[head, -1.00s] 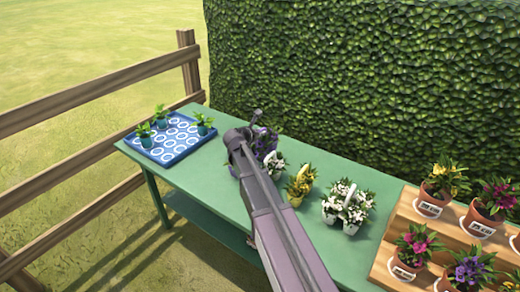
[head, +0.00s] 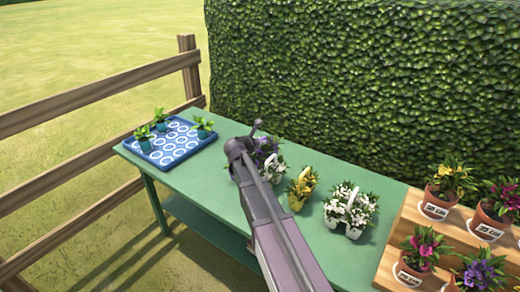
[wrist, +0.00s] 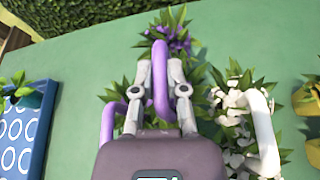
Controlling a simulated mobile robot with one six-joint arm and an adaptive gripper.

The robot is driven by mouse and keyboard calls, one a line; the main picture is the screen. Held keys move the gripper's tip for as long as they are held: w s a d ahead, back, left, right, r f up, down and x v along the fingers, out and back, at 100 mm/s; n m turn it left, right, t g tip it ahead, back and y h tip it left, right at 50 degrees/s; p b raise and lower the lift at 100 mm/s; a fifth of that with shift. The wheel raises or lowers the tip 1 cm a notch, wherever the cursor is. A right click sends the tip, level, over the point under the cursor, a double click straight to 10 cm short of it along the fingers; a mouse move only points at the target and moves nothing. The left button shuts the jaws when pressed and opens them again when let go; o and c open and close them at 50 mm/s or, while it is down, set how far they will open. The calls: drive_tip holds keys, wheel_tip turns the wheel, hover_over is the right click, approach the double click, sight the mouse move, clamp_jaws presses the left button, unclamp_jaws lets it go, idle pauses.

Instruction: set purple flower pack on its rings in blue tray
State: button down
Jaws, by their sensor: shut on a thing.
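The purple flower pack (head: 267,147) is at the table's middle, largely hidden behind my arm in the head view. In the wrist view its purple flowers (wrist: 174,40) and purple handle (wrist: 160,85) show. My gripper (wrist: 160,72) is shut on that handle. I cannot tell whether the pack touches the table. The blue tray (head: 166,158) with white rings lies at the table's left end; its edge shows in the wrist view (wrist: 46,125). Several rings in its front and middle are bare.
Small potted plants (head: 203,128) stand on the tray's far and left parts. White (head: 350,208) and yellow (head: 300,187) flower packs stand right of my gripper. A wooden stand (head: 405,222) holds potted flowers. Clear green table (head: 205,165) lies between tray and arm.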

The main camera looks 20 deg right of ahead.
drive_tip(key=shift+f+b, duration=0.85)
drive_tip(key=shift+f, duration=0.4)
drive_tip(key=c, duration=0.7)
unclamp_jaws()
drive_tip(key=shift+r, duration=0.2)
drive_tip(key=p+v, duration=0.4)
drive_tip(key=v, duration=0.8)
drive_tip(key=shift+p, duration=0.3)
drive_tip(key=shift+f, duration=0.1)
